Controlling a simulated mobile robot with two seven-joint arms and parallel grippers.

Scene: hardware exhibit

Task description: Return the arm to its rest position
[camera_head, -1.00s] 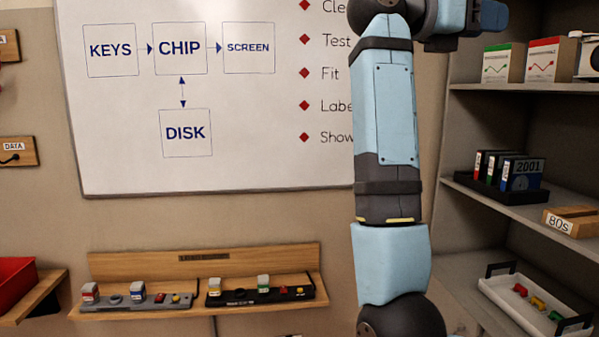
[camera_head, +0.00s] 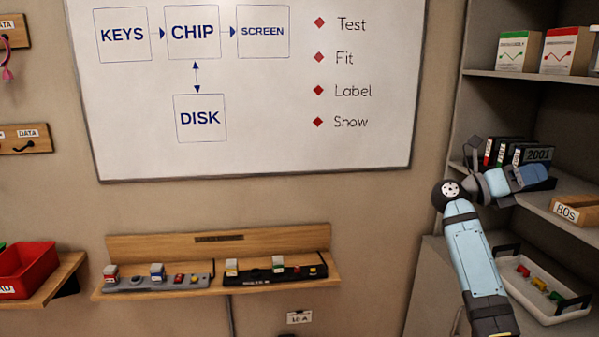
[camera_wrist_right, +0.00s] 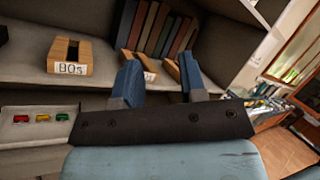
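My right arm (camera_head: 470,250) rises from the lower right in the head view. It bends at a round dark joint, and its forward part points right toward the shelf unit. In the right wrist view my right gripper (camera_wrist_right: 160,72) shows two blue-grey fingers, apart, with nothing held between them. Beyond them are a shelf, a row of books and wooden pieces, all apparently clear of the fingers. My left arm and gripper are not in view.
The shelf unit (camera_head: 486,75) at the right holds boxes, binders (camera_head: 538,153) and a wooden 80s block (camera_head: 574,212). A white tray (camera_head: 528,297) with coloured pieces stands below. A wooden wall ledge (camera_head: 215,288), a red bin (camera_head: 28,268) and a whiteboard (camera_head: 250,150) are at left and centre.

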